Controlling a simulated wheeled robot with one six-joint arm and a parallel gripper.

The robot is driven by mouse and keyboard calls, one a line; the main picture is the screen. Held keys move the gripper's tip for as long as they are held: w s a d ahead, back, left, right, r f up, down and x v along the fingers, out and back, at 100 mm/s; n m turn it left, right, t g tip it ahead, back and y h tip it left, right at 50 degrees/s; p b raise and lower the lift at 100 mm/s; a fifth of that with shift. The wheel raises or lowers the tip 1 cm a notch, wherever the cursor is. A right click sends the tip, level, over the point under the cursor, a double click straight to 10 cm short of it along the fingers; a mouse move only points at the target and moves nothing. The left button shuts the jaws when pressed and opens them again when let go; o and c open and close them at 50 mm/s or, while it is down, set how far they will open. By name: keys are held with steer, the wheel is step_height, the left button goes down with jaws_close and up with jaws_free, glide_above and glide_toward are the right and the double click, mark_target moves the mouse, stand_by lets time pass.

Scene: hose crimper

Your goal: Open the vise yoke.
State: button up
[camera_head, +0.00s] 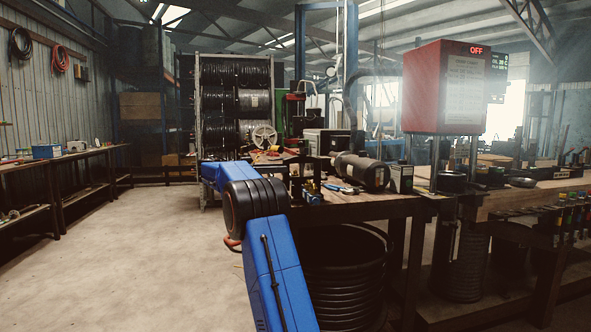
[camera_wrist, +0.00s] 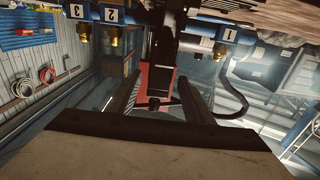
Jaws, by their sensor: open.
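My gripper (camera_wrist: 160,80) shows in the wrist view as two dark fingers, apart, with nothing clearly held between them. A red part with dark metal (camera_wrist: 157,78) stands beyond and between the fingers. I cannot tell whether it is the vise yoke, or whether the fingers touch it. A dark upright metal piece (camera_wrist: 165,40) is above it. In the head view my blue arm reaches to the workbench (camera_head: 370,207), and my gripper cannot be made out among the small dark items there. No vise yoke can be clearly made out there.
A blue bar (camera_wrist: 145,19) with number labels and brass fittings crosses the top of the wrist view. A red box (camera_head: 445,85) reading OFF stands over the bench. A black cylinder (camera_head: 362,171) lies on the bench. Hose reels fill a rack (camera_head: 198,120). The left floor is clear.

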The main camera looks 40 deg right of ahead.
steer(key=shift+x, duration=3.6)
jaws_close()
